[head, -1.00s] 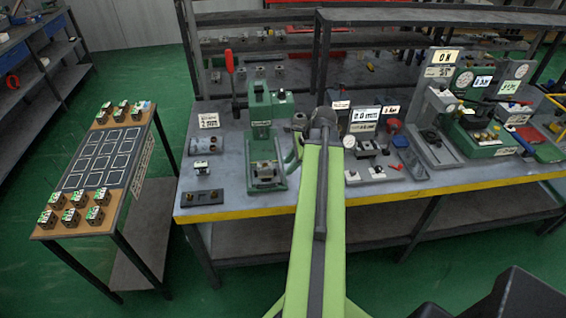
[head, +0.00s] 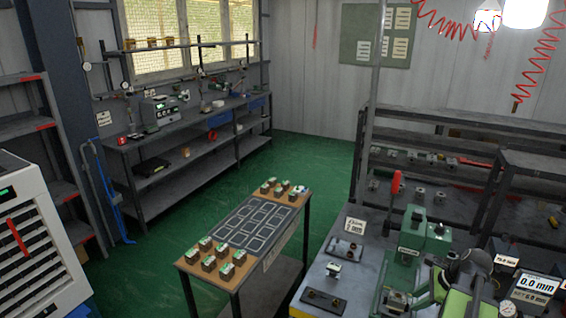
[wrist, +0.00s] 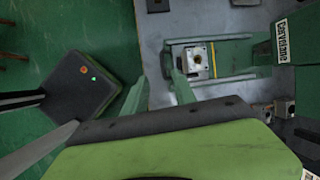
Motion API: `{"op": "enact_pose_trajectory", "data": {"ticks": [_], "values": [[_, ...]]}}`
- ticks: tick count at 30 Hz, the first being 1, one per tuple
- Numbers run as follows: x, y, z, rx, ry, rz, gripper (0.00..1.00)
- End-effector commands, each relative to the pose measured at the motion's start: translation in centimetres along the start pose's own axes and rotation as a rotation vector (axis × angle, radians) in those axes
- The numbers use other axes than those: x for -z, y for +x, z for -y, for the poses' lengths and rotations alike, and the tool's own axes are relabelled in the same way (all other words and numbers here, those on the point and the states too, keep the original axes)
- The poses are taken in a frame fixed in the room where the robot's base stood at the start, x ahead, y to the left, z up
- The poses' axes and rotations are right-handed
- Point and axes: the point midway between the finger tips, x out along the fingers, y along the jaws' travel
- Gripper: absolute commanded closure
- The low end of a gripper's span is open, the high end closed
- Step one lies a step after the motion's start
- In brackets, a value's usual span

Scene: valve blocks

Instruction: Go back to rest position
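My gripper (wrist: 161,78) shows in the wrist view as two greenish fingers with a gap between their tips and nothing in it. It is over the bench's front edge, close to a green fixture (wrist: 240,52) with a metal valve block (wrist: 196,58) seated in it. In the head view my arm is at the lower right by the green press (head: 411,235), and the gripper tips are hidden. Several valve blocks (head: 220,252) with green-and-white tops stand at the near end of the side table (head: 190,262); several more (head: 283,187) stand at its far end.
The side table's middle has a dark panel of empty outlined squares (head: 255,223). A small block (head: 333,269) and a dark plate (head: 323,299) sit on the bench's left part. A display (head: 540,285) reads 0.0 mm. Green floor (head: 320,160) is clear behind the side table.

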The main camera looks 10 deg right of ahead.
Motion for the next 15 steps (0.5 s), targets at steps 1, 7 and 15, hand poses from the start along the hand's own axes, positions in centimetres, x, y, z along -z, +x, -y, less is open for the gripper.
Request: {"op": "enact_pose_trajectory", "data": {"ticks": [1,7,15], "values": [[-3.6,2.1,0.2,-0.027,-0.066,0.014,0.68],[-18.9,9.7,-2.9,-0.156,-0.378,0.026,0.68],[-31.9,15.7,-11.3,-0.303,-1.008,-0.01,0.68]]}}
